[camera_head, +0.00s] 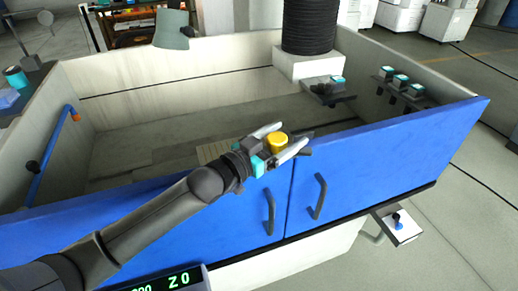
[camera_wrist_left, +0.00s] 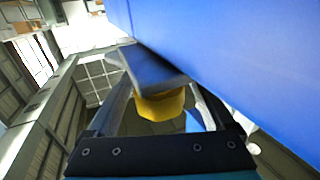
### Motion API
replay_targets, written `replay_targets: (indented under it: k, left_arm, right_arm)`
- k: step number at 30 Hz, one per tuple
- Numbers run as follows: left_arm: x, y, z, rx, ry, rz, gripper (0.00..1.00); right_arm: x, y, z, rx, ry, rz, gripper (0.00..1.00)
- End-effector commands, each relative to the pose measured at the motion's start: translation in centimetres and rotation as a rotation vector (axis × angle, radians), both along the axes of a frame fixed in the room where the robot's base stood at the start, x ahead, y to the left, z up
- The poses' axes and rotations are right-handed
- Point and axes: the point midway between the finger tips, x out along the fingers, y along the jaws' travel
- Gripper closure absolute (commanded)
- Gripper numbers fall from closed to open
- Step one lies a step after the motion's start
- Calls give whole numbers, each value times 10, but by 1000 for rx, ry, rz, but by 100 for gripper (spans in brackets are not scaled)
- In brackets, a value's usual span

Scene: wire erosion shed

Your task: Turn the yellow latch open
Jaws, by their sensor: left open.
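The yellow latch (camera_head: 278,143) is a round yellow knob with a dark grey lever at the top edge of the blue double doors, near the seam between them. My left gripper (camera_head: 292,137) reaches in from the left, with its two light fingers spread on either side of the latch. In the left wrist view the yellow knob (camera_wrist_left: 160,104) lies between the fingers, with the dark lever (camera_wrist_left: 152,68) beyond it. The gripper is open; I cannot tell whether either finger touches the latch. My right gripper is not in view.
The blue doors (camera_head: 380,160) have two dark handles (camera_head: 319,197) below the latch. Behind them is an open pale tank (camera_head: 170,75) with a black ribbed column (camera_head: 310,25). A small shelf (camera_head: 397,225) sticks out at lower right. A display (camera_head: 165,282) shows at the bottom.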

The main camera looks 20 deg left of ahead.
Motion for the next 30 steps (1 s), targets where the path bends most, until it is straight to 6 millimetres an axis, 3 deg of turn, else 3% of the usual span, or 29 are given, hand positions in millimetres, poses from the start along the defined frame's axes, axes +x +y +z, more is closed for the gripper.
replay_targets:
  k: [18, 30]
  left_arm:
    - [-77, 44, -1, 1, 3, -1, 13]
    - [-115, 66, -1, 0, 1, -1, 13]
  right_arm:
    - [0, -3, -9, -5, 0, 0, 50]
    - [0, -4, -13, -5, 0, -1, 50]
